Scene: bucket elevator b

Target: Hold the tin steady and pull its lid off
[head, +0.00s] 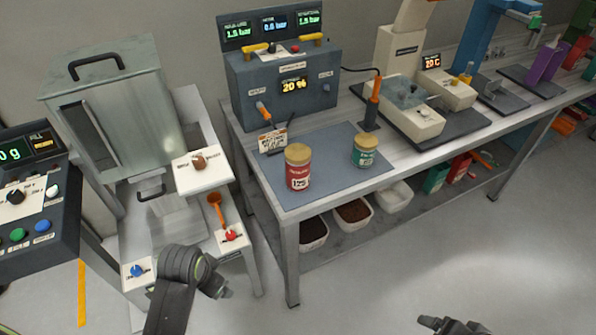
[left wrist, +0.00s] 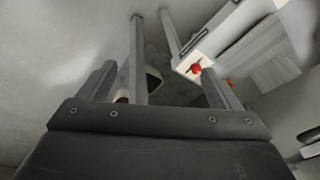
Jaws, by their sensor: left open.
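A red tin (head: 298,177) with a gold lid (head: 298,153) stands upright on the blue-grey mat near the bench's front left corner. A smaller green tin (head: 364,155), also with a gold lid (head: 367,141), stands to its right; the frames do not show which tin is meant. Both lids are on. My left gripper (head: 224,292) is low in front of the left-hand station, well short of the tins. In the left wrist view its fingers (left wrist: 160,85) are apart with nothing between them. My right gripper (head: 452,324) shows only partly at the bottom edge, far from the tins.
The mat (head: 325,140) lies before a grey control box (head: 285,90). A small sign (head: 272,141) and an orange-handled tool (head: 373,102) stand near the tins. Bins (head: 353,212) sit on the shelf below. The metal hopper station (head: 115,110) is at left. The floor in front is clear.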

